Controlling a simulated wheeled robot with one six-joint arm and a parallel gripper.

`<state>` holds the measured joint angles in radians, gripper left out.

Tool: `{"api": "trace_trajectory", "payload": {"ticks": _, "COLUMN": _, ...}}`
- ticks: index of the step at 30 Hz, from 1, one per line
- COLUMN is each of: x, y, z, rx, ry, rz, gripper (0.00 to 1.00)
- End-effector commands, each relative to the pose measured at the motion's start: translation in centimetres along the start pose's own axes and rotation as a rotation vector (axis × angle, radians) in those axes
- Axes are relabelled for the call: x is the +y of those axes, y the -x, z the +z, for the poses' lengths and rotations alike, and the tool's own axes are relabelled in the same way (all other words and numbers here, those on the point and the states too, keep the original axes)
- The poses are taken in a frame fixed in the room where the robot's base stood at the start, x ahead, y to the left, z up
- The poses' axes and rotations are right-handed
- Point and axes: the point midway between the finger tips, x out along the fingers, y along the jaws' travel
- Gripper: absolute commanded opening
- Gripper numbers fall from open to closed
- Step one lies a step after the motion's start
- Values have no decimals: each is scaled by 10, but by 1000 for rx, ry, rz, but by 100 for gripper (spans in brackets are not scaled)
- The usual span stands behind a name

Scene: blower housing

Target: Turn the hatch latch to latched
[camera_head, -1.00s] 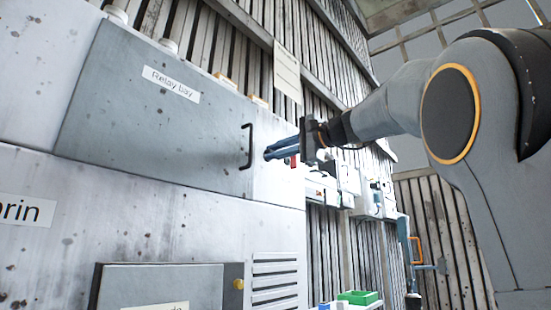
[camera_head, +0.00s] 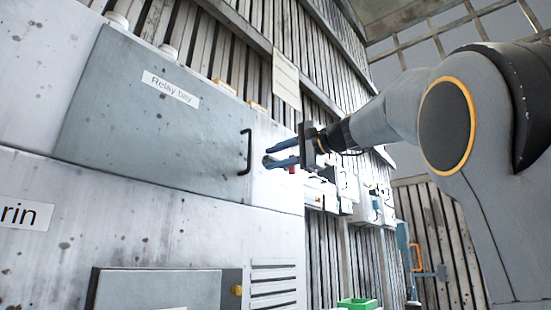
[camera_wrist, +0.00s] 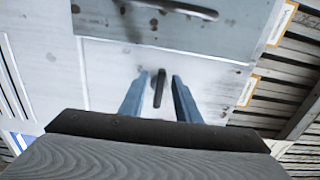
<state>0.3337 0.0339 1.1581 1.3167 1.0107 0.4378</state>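The grey hatch labelled "Relay bay" (camera_head: 150,125) sits flush in a pale cabinet, with a dark bar handle (camera_head: 246,152) near its right edge. In the wrist view the handle (camera_wrist: 175,8) shows at the top. The latch, a short dark lever (camera_wrist: 159,88), stands on the pale panel beside the hatch, at right angles to the handle. My gripper (camera_head: 268,156) is at this panel, right of the handle. In the wrist view its blue fingers (camera_wrist: 160,77) are open, one on each side of the lever, with gaps visible. In the head view the fingers hide the lever.
A lower grey panel (camera_head: 160,288) with a yellow knob (camera_head: 237,290) is below, beside a vent (camera_head: 273,285). Small boxes (camera_head: 372,205) line the wall to the right, and a green bin (camera_head: 357,303) is low down. A paper sheet (camera_head: 286,78) hangs above my gripper.

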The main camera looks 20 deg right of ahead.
Motion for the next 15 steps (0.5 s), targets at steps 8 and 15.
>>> {"api": "trace_trajectory", "payload": {"ticks": 8, "x": 0, "y": 25, "z": -1, "rx": 3, "ry": 1, "rz": -2, "gripper": 30}}
{"api": "trace_trajectory", "payload": {"ticks": 15, "x": 0, "y": 63, "z": -2, "rx": 4, "ry": 0, "rz": -1, "gripper": 30}}
